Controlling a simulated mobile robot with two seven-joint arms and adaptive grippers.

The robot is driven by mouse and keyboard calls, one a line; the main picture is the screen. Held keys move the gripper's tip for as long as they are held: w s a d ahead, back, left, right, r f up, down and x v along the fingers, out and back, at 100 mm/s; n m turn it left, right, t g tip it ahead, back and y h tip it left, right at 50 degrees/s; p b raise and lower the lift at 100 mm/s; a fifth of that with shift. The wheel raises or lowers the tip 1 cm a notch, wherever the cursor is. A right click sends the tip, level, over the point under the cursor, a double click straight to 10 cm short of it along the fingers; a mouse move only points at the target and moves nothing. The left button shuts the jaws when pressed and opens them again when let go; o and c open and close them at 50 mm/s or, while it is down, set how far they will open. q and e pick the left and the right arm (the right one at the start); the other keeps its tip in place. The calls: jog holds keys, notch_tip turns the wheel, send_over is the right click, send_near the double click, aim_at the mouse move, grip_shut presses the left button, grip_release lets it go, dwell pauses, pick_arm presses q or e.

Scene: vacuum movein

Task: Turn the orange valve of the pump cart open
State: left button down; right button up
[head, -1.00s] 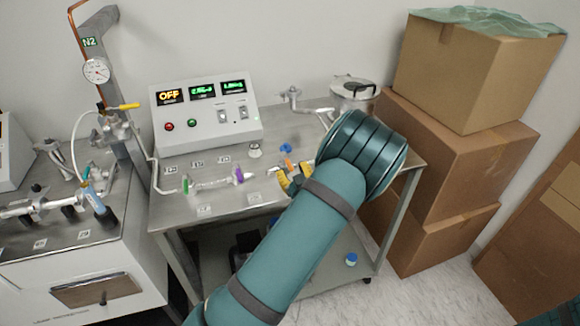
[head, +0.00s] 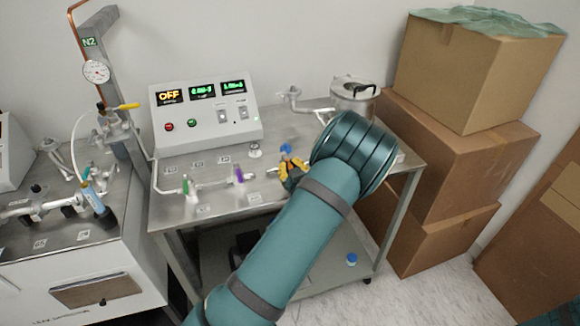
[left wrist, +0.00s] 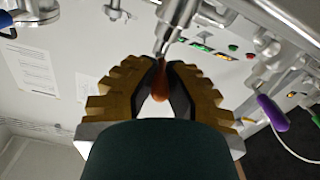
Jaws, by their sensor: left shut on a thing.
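The orange valve (left wrist: 160,84) shows in the left wrist view as a small orange handle on a metal stem, between my finger pads. My left gripper (left wrist: 166,66) has yellow ribbed fingers with dark pads, and it is shut on the orange handle. In the head view my left gripper (head: 292,168) is at the pump cart (head: 210,205), at the right end of its row of valves, and it hides most of the orange valve. The arm covers the cart's right front. My right gripper is not in view.
A purple valve (head: 239,174) and a green valve (head: 186,184) stand left of my gripper. A blue valve (head: 286,149) is just behind it. A control box (head: 207,112) and a metal pot (head: 353,98) stand at the back. Stacked boxes (head: 455,165) are to the right.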

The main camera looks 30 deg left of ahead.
pick_arm(q)
jog(key=shift+w, duration=0.1)
jog(key=shift+w+d+r+n+g+y+b, duration=0.1)
jog(key=shift+w+d+n+g+y+b, duration=0.1)
jog(key=shift+n+g+y, duration=0.4)
jog(key=shift+w+d+f+n+g+y+b, duration=0.1)
jog(key=shift+w+n+g+y+b, duration=0.25)
jog(key=shift+g, duration=0.4)
jog(key=shift+w+d+r+n+g+y+b, duration=0.1)
jog(key=shift+n+g+y, duration=0.25)
jog(key=shift+n+g, duration=0.25)
jog(key=c, duration=1)
grip_release()
jog(key=shift+s, duration=0.1)
jog(key=v, duration=1.2)
